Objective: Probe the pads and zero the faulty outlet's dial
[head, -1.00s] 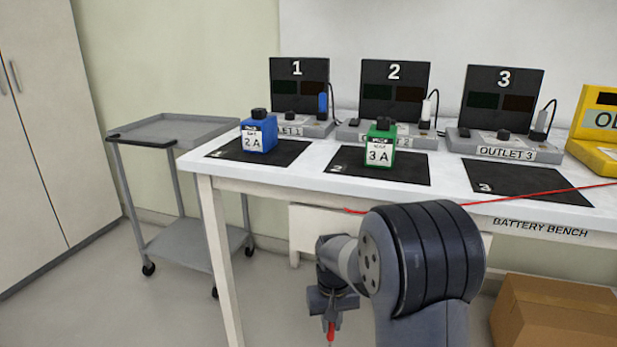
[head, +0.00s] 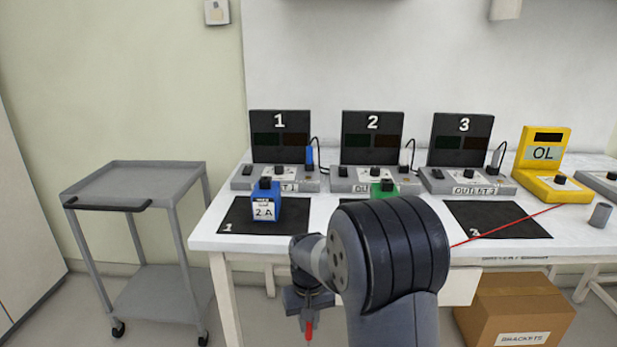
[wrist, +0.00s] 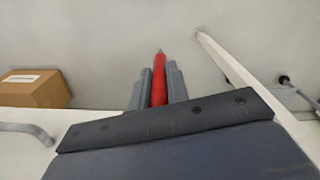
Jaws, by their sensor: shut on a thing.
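My gripper (head: 309,318) is shut on a red probe (head: 309,331), held tip down in front of the bench. The probe (wrist: 159,80) also shows between the fingers in the wrist view. A red lead (head: 505,225) runs right toward the yellow meter (head: 553,184), which reads OL. Outlet 1 (head: 240,184), outlet 2 (head: 343,186) and outlet 3 (head: 435,187) stand in a row, each with a dial and a dark numbered panel. The blue 2 A battery (head: 266,202) is on mat 1 (head: 235,218). The green battery (head: 384,189) is mostly hidden behind my arm, as is mat 2.
Mat 3 (head: 520,222) is empty apart from the lead crossing it. A grey cup (head: 600,214) stands at the right. A grey cart (head: 130,173) is left of the bench, and a cardboard box (head: 520,308) sits under it.

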